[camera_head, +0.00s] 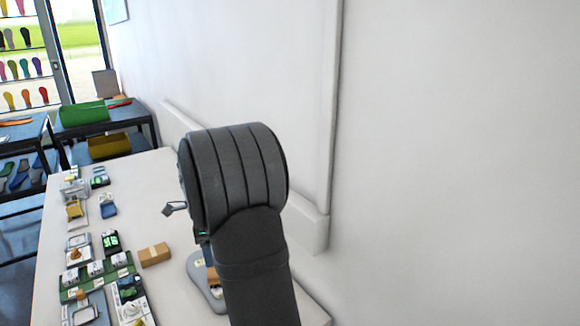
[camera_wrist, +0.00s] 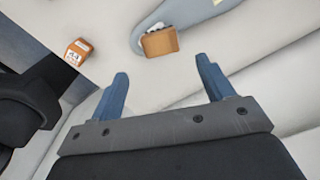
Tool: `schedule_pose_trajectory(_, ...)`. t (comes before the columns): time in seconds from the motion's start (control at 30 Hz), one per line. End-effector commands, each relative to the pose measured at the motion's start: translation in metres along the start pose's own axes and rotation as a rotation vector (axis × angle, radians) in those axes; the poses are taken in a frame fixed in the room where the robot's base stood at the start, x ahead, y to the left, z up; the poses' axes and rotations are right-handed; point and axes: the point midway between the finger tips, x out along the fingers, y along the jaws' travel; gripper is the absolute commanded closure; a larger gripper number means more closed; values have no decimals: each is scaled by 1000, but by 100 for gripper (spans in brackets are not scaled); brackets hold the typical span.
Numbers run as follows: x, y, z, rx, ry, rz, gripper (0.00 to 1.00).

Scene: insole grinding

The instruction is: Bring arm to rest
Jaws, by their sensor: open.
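My gripper (camera_wrist: 162,80) shows in the wrist view with its two blue fingers spread apart and nothing between them. It is open. In the head view a large dark cylindrical part of my arm stands over the right end of the white table (camera_head: 150,205) and hides what lies behind it.
A grey insole-shaped piece (camera_head: 198,272) lies partly behind my arm, and a brown box (camera_head: 154,254) lies left of it. The wrist view shows an orange-brown block (camera_wrist: 160,42) and a small orange box (camera_wrist: 77,51). Small devices crowd the table's left side. A white wall (camera_head: 440,160) stands at right.

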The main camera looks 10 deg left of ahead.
Motion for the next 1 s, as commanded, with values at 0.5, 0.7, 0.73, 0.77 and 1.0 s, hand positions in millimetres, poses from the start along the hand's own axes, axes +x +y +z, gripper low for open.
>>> schedule_pose_trajectory(0.5, 103, 1, 0, 0, 1, 4, 26)
schedule_pose_trajectory(0.7, 73, -1, 0, 0, -1, -2, 26)
schedule_pose_trajectory(0.73, 70, 0, 0, 0, 0, -2, 26)
schedule_pose_trajectory(0.77, 68, 0, 0, 0, 0, -2, 26)
schedule_pose_trajectory(1.0, 61, 0, 0, 0, 0, 1, 26)
